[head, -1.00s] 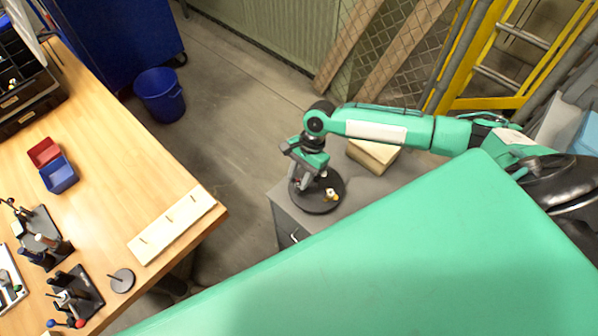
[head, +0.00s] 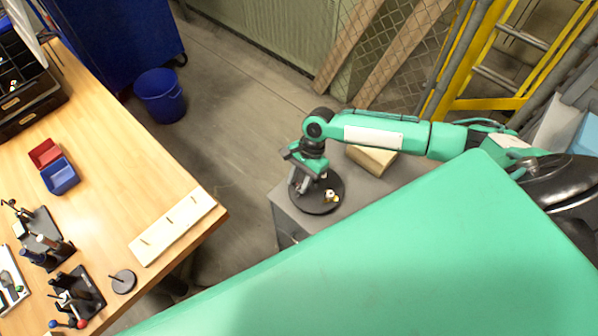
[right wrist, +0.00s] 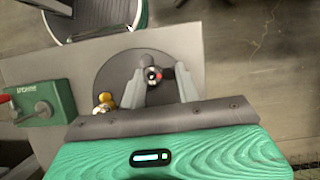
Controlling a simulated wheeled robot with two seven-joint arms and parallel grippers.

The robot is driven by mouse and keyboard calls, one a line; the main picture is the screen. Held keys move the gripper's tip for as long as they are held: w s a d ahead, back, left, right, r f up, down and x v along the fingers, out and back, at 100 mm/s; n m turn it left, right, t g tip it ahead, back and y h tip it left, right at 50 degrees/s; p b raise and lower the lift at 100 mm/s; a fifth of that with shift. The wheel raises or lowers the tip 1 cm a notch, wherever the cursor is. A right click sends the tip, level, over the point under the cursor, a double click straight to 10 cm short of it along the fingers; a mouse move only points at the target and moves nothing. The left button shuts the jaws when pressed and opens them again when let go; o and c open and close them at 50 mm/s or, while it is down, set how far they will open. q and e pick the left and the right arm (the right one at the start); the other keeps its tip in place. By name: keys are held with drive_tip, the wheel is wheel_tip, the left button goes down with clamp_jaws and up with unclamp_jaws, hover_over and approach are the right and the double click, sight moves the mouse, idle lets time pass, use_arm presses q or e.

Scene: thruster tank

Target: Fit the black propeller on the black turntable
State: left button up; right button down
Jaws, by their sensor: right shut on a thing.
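The black turntable (head: 318,207) is a round dark disc on top of a grey cabinet; it also shows in the right wrist view (right wrist: 112,72). My right gripper (head: 300,186) is over the turntable, pointing down. In the right wrist view its two grey fingers (right wrist: 158,84) are shut on a small dark part with a grey hub and a red spot, which I take for the black propeller (right wrist: 151,72). The fingers hide much of it. I cannot tell whether it touches the turntable. My left gripper is not in view.
A small yellow and white piece (head: 331,195) sits at the turntable's edge. A cream box (head: 371,158) stands behind it on the grey cabinet (head: 286,212). A green box with knobs (right wrist: 42,100) is left in the wrist view. The wooden workbench (head: 110,150) stands apart at left.

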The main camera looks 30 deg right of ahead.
drive_tip(key=shift+f+p, duration=0.2)
drive_tip(key=shift+p, duration=0.15)
drive_tip(key=c, duration=0.9)
unclamp_jaws()
drive_tip(key=p+v, duration=0.1)
drive_tip(key=v, duration=0.4)
drive_tip(key=p+v, duration=0.2)
drive_tip(key=v, duration=0.4)
drive_tip(key=a+p+v, duration=0.1)
drive_tip(key=v, duration=0.5)
drive_tip(key=shift+s+r+p, duration=0.3)
drive_tip(key=shift+r, duration=0.15)
